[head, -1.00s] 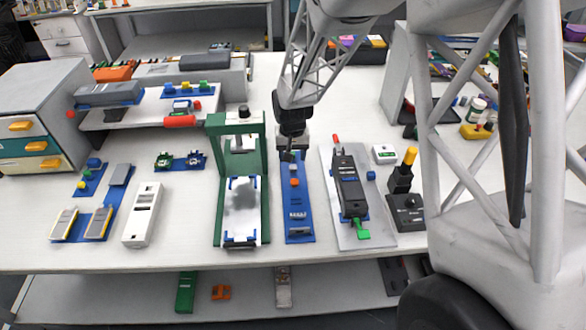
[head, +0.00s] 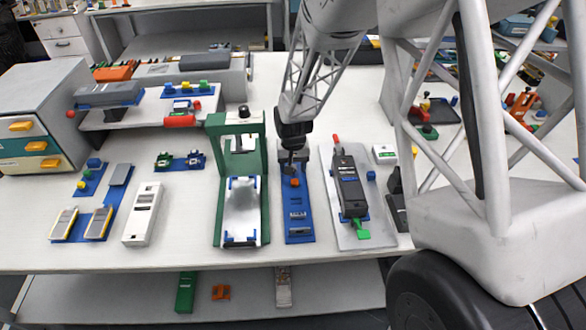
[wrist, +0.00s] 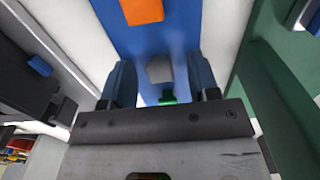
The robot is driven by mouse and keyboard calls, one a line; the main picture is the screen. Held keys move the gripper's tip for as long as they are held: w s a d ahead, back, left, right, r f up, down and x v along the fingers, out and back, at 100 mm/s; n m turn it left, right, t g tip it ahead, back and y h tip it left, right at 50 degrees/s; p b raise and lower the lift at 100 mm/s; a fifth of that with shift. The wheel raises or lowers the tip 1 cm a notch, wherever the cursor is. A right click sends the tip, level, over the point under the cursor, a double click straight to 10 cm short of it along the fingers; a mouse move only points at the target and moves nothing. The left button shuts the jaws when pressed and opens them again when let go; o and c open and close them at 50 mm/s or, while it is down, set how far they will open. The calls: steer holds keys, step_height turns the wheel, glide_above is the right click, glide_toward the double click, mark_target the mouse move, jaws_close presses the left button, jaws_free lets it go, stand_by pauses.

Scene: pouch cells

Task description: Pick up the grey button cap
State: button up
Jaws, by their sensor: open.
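The grey button cap (wrist: 159,70) shows in the wrist view on a blue board (wrist: 178,22), between my two fingers. My gripper (wrist: 160,78) is open, with one finger on each side of the cap; I cannot tell whether either finger touches it. In the head view my gripper (head: 292,166) is low over the far part of the blue board (head: 299,212), and I cannot make out the grey cap there. An orange cap (head: 295,182) sits on the same board, on the near side of my gripper; it also shows in the wrist view (wrist: 142,12).
A green press frame (head: 218,180) stands left of the board. A grey plate (head: 372,240) with a black device (head: 350,185) lies to the right. A white case (head: 143,214) lies further left.

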steer(key=shift+c, duration=0.4)
steer(key=c, duration=0.9)
steer(key=shift+r, duration=0.1)
steer(key=shift+r, duration=0.7)
step_height(320, 180, up, 2)
steer(key=shift+r, duration=0.1)
steer(key=s+d, duration=0.1)
steer(key=s, duration=0.4)
steer(key=s+d, duration=0.1)
steer(key=s, duration=0.4)
steer(key=s+d+r, duration=0.1)
steer(key=s, duration=0.4)
steer(key=shift+s+r, duration=0.1)
steer(key=shift+s, duration=0.25)
